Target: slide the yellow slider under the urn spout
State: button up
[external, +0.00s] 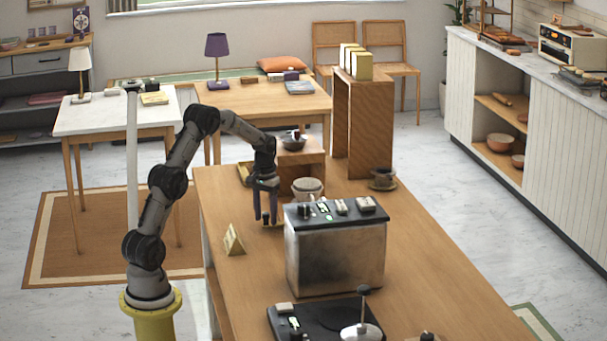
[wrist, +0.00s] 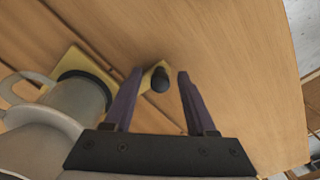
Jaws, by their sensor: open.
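My gripper (external: 265,219) points down over the left edge of the wooden counter, left of the steel box-shaped machine. In the wrist view its two purple fingers (wrist: 160,75) are apart, with a dark rounded knob (wrist: 160,80) between them and clear of both. The knob stands on a yellow piece (wrist: 149,74), which appears to be the slider's end. More yellow (wrist: 92,62) shows beside a grey cup-like vessel (wrist: 88,93) at left; I cannot tell whether the yellow parts join. In the external view a little yellow (external: 271,225) shows below the fingers. I cannot make out the urn spout.
The steel machine (external: 335,252) stands close to the right of my gripper. A pale vessel (external: 307,188) is just behind it. A yellow folded card (external: 233,240) stands near the counter's left edge. A dark cup (external: 383,178) and wooden shelf box (external: 362,125) are farther back.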

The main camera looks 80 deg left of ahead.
jog(key=shift+c, duration=0.4)
grip_shut()
dwell(1.1)
